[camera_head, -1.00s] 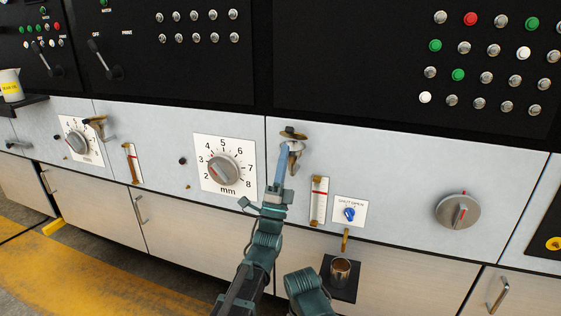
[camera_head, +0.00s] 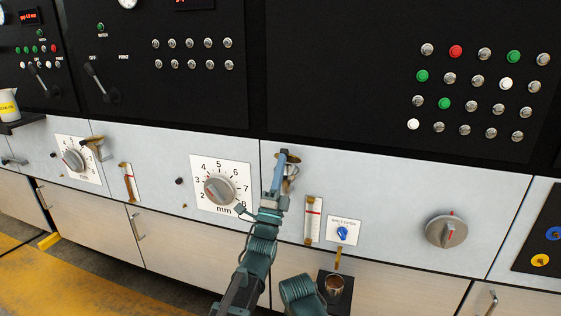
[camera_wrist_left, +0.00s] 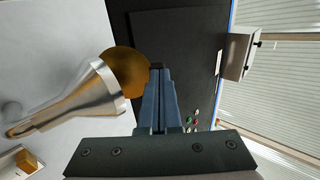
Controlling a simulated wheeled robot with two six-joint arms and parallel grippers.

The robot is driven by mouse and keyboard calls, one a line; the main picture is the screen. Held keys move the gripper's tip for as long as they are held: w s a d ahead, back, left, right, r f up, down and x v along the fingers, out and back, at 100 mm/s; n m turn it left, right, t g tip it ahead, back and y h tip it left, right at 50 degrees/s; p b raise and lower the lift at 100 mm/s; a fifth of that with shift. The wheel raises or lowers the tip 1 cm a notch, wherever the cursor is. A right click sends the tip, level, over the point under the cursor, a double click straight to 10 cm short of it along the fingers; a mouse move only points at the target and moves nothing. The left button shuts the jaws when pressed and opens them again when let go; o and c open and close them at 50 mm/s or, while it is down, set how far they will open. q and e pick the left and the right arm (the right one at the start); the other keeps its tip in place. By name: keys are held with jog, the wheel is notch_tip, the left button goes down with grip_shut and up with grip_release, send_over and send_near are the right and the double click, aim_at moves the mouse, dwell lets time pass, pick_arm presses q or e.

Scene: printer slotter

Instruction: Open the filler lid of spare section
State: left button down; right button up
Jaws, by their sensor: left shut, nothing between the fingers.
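The filler is a silver funnel-shaped neck (camera_head: 291,172) with a brass round lid (camera_head: 295,159) at its top, on the grey panel right of the mm dial. My left gripper (camera_head: 282,154) is shut and empty, its tips in front of the lid and hiding part of it. In the left wrist view the lid (camera_wrist_left: 128,72) lies just left of my fingertips (camera_wrist_left: 160,68), at the mouth of the silver neck (camera_wrist_left: 85,98). I cannot tell whether the fingers touch the lid or how far it is tilted. My right gripper is not in view.
Below right of the filler are a gauge (camera_head: 313,220), a blue knob (camera_head: 342,233) and a metal cup (camera_head: 334,284) on a black shelf. The mm dial (camera_head: 219,189) is to the left. Another filler (camera_head: 95,148) and a yellow-labelled jug (camera_head: 8,105) are farther left.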

aim_at(285, 149)
pick_arm(q)
jog(key=r+g+p, duration=0.1)
jog(key=p, duration=0.3)
jog(key=w+r+g+y+p, duration=0.1)
jog(key=r+g+p, duration=0.1)
jog(key=p, duration=0.2)
jog(key=w+d+r+g+p, duration=0.1)
jog(key=g+p, duration=0.1)
jog(key=p, duration=0.2)
jog(key=shift+w+r+y, duration=0.25)
jog(key=shift+r+y, duration=0.05)
jog(key=shift+r, duration=0.1)
jog(key=shift+w+g+p, duration=0.3)
jog(key=shift+w+p, duration=0.05)
jog(key=shift+p, duration=0.2)
jog(key=shift+w+d, duration=0.1)
jog(key=shift+w, duration=0.2)
